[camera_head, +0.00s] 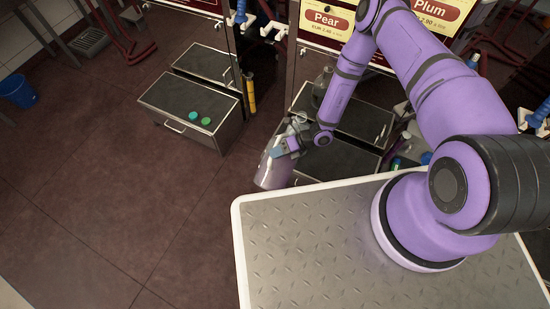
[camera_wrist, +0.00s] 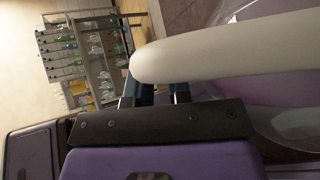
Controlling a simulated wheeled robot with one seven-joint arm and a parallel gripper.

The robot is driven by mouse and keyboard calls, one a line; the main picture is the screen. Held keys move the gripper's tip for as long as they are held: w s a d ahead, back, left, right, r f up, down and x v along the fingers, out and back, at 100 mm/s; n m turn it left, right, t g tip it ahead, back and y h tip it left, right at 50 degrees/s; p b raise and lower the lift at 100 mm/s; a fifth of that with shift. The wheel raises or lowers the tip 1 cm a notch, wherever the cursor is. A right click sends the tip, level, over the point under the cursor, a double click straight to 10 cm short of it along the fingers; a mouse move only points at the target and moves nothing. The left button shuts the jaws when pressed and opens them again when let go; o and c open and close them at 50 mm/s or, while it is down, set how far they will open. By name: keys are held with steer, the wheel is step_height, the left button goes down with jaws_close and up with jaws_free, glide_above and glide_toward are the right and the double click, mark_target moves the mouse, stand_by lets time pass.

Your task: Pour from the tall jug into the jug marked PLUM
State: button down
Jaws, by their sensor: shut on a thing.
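My gripper (camera_head: 288,146) is shut on the pale handle of a jug (camera_head: 271,171), which looks like the tall jug. The jug is translucent with a pinkish tint and hangs tilted beside the front of my base. In the wrist view, the thick white handle (camera_wrist: 225,52) crosses the picture by the fingers (camera_wrist: 158,95), and part of a clear wall shows at right. I cannot make out its contents. No jug marked PLUM can be read; a Plum sign (camera_head: 432,12) is at the top right, and my arm hides much of the area below it.
A Pear sign (camera_head: 326,19) hangs over an open drawer with a dark bottle (camera_head: 322,84). Another pulled-out drawer (camera_head: 190,112) at left holds two green caps. Small bottles (camera_head: 405,148) stand right of my gripper. A blue bin (camera_head: 18,91) is far left.

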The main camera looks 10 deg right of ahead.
mark_target(282, 136)
steer(key=shift+m+g+y, duration=0.7)
steer(key=shift+m+y, duration=0.1)
steer(key=shift+y, duration=0.1)
steer(key=shift+w+d+r, duration=0.4)
steer(key=shift+w+r, duration=0.2)
steer(key=shift+r, duration=0.35)
steer(key=shift+w+d+r, duration=0.45)
steer(key=shift+w+r, duration=0.15)
steer(key=shift+r, duration=0.35)
steer(key=shift+w+d+r, duration=0.4)
steer(key=shift+w+r, duration=0.2)
steer(key=shift+r, duration=0.35)
steer(key=shift+w+d+r, duration=0.1)
steer(key=shift+d+r, duration=0.1)
steer(key=shift+r, duration=0.15)
steer(key=shift+y, duration=0.3)
